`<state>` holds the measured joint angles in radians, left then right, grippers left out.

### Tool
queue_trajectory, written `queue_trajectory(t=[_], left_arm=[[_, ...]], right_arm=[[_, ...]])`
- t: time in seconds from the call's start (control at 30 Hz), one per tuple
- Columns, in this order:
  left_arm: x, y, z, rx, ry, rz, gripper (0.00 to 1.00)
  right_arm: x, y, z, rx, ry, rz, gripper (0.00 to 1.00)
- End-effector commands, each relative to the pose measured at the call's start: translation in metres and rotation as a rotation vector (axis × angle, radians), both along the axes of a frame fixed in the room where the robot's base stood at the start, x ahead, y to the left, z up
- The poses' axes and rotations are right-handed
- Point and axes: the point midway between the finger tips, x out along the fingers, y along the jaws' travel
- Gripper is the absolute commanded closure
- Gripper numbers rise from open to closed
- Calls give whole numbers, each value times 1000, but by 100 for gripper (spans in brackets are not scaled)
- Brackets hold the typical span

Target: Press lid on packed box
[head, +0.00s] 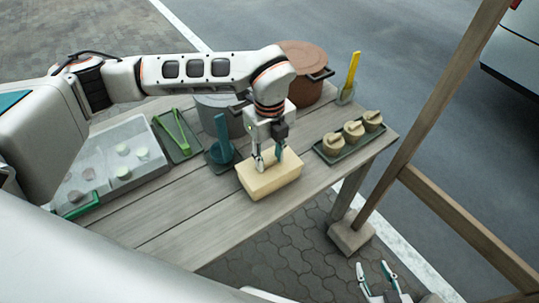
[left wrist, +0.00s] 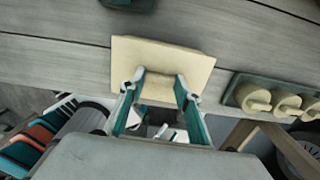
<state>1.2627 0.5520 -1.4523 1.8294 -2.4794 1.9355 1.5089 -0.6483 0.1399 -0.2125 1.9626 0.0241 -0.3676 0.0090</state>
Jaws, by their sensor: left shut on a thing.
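A cream-coloured box (head: 268,182) rests on the wooden table near its front edge, with a flat cream lid (head: 290,166) on top. I cannot make out a seam between box and lid. My left gripper (head: 268,160) points down onto the lid, its fingers shut on a part in the middle that they mostly hide. In the left wrist view the lid (left wrist: 175,58) lies flat under the fingers (left wrist: 160,90), with cream material between them. My right gripper (head: 378,272) is low beyond the table's front edge, empty, its fingers apart.
A teal holder (head: 221,152), a grey pot (head: 222,110) and a brown pot (head: 303,62) stand behind. A clear bin (head: 110,165) is at left. A wooden post (head: 425,115) rises at right.

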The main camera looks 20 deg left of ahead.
Motion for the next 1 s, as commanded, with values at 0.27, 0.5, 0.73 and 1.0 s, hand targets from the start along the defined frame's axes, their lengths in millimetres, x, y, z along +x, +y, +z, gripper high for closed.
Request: queue_trajectory(t=[0.27, 0.5, 0.73, 1.0], left_arm=[[0, 0, 0, 0, 0, 0, 78], [0, 0, -1, 0, 0, 0, 78], [0, 0, -3, 0, 0, 0, 78], [0, 0, -3, 0, 0, 0, 60]], right_arm=[[-1, 0, -1, -1, 3, 0, 60], [-1, 0, -1, -1, 3, 0, 60], [-1, 0, -1, -1, 2, 0, 60], [0, 0, -1, 0, 1, 0, 60]])
